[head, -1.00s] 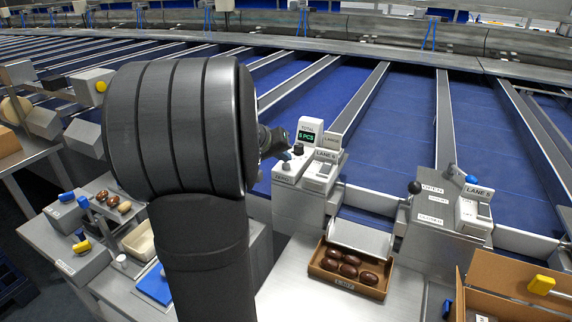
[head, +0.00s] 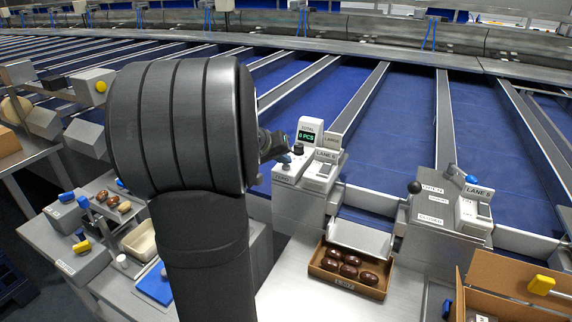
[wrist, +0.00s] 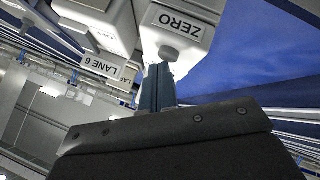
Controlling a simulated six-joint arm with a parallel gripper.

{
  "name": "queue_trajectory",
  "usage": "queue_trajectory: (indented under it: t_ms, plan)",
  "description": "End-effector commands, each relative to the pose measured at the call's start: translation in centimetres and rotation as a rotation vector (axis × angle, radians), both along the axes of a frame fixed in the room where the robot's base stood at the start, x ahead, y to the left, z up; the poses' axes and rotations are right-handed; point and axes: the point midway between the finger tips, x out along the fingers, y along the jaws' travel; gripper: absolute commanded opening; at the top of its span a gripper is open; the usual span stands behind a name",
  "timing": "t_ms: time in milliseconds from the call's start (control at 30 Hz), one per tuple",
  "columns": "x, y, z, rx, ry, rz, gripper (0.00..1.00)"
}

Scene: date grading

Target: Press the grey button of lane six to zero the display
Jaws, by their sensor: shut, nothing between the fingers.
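In the wrist view the grey button (wrist: 168,53) sits by the ZERO label (wrist: 180,24), partly behind my fingers. My gripper (wrist: 157,68) is shut and empty, with its fingertips right at the button. I cannot tell whether they touch it. In the head view my gripper (head: 284,158) shows as small dark-blue tips over the box's left part; the button is not clear there.
A black knob (head: 298,149) stands just right of my fingertips. The LANE 6 sign (wrist: 101,67) shows in the wrist view. A brown tray (head: 318,270) of dates lies in front, and the lane 5 box (head: 474,212) stands to the right. Blue lanes run behind.

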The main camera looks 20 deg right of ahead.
Motion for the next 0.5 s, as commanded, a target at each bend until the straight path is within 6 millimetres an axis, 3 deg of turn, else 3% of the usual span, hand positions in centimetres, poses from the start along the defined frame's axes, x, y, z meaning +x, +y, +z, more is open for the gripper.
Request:
queue_trajectory:
  t_ms: [500]
  plan:
    - [0.0,0.0,1.2,-0.001,-0.001,-0.001,0.0]
